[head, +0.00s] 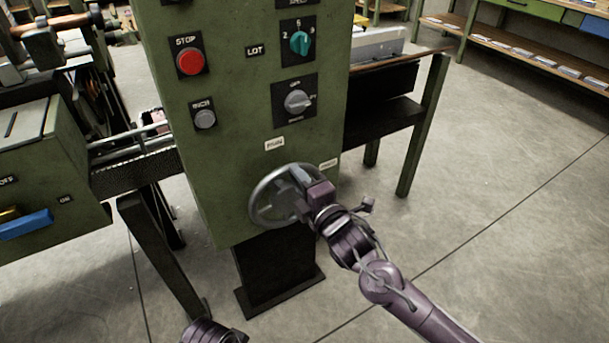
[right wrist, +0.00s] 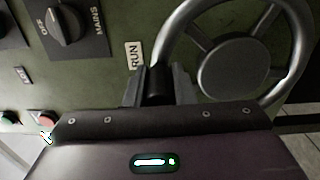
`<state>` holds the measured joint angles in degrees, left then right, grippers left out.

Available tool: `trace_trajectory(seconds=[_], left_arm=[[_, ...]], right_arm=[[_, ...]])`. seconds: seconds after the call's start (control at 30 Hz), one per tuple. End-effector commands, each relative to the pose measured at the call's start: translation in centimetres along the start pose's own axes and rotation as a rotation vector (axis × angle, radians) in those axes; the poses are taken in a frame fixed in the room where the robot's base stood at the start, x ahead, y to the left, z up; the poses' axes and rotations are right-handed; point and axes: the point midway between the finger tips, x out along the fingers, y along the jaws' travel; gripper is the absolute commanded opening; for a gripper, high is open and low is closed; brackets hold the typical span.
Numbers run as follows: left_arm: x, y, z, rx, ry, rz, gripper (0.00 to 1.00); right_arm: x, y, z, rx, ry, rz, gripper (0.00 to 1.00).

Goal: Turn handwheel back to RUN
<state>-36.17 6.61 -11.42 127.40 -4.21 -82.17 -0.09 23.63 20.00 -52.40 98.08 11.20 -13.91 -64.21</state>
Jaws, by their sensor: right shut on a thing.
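The grey metal handwheel (head: 256,205) is low on the front of the green machine cabinet (head: 231,150). In the right wrist view its rim and hub (right wrist: 232,62) show at the upper right. My right gripper (head: 304,180) is at the upper part of the rim and hides some of it. In the right wrist view its two fingers (right wrist: 160,86) are shut on a dark handle (right wrist: 157,80) at the rim. The RUN label (right wrist: 133,56) lies just beside the fingers. It also shows above the wheel in the head view (head: 274,144).
A second small label (head: 328,164) is right of RUN. Above are a grey rotary switch (head: 297,101), a red STOP button (head: 190,62), a grey INCH button (head: 205,119) and a teal selector (head: 300,42). A bench frame (head: 425,125) stands right. Open floor (head: 510,220) lies beyond.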

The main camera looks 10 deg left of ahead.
Motion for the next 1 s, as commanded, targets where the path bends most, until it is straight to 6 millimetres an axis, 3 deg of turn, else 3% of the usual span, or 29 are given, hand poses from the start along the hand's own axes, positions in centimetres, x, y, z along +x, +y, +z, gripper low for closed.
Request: trace_trajectory(seconds=[0.2, 0.67, 0.7, 0.87, 1.0], left_arm=[[-0.24, -0.21, 0.25, -0.006, -0.019, -0.003, 0.36], [-0.12, -0.46, 0.07, -0.009, -0.021, -0.007, 0.36], [-0.12, -0.46, 0.08, -0.009, -0.021, -0.007, 0.36], [-0.12, -0.42, 0.09, -0.008, -0.021, -0.007, 0.36], [-0.12, -0.37, 0.18, -0.008, -0.022, -0.006, 0.36]], right_arm=[[0.00, 0.24, -1.10, 0.008, 0.012, 0.005, 0.00], [-0.02, 0.16, -1.44, 0.009, 0.017, 0.004, 0.00], [-0.02, 0.15, -1.44, 0.009, 0.017, 0.004, 0.24], [-0.02, 0.11, -1.26, 0.008, 0.013, 0.003, 0.44], [-0.01, 0.08, -1.09, 0.007, 0.010, 0.002, 0.44]])
